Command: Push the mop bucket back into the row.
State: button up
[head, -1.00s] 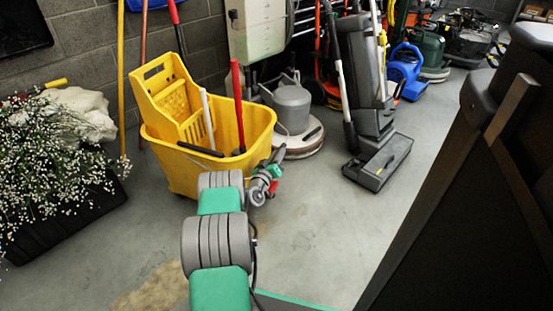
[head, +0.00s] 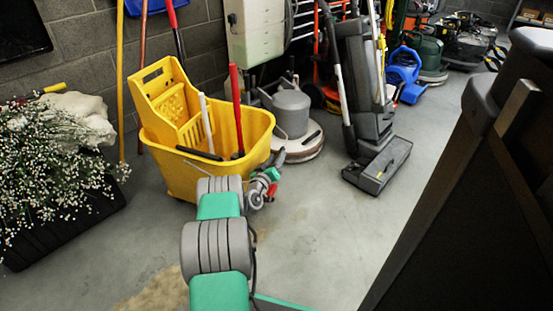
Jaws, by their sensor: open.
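The yellow mop bucket (head: 257,130) stands on the grey floor left of centre, with its wringer (head: 160,95) on the left side. A red handle and a white handle stick up from it. My arm reaches up from the bottom of the head view, in front of the bucket. My gripper (head: 276,172) is at the bucket's lower right side, small in the picture and open. I cannot tell whether it touches the bucket. The bucket's lower front is partly hidden by my arm.
A floor polisher (head: 291,112) and an upright grey vacuum (head: 364,85) stand to the right of the bucket. A blue blower (head: 404,70) is farther back. White flowers (head: 55,145) in a black planter are at left. A dark panel fills the right edge. Open floor lies front right.

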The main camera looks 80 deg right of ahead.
jog(key=a+p, duration=0.1)
jog(key=a, duration=0.1)
jog(key=a+p, duration=0.1)
jog(key=a, duration=0.1)
jog(key=w+a+p, duration=0.1)
jog(key=a, duration=0.1)
jog(key=shift+a+r, duration=0.15)
jog(key=shift+a, duration=0.75)
jog(key=shift+s, duration=0.1)
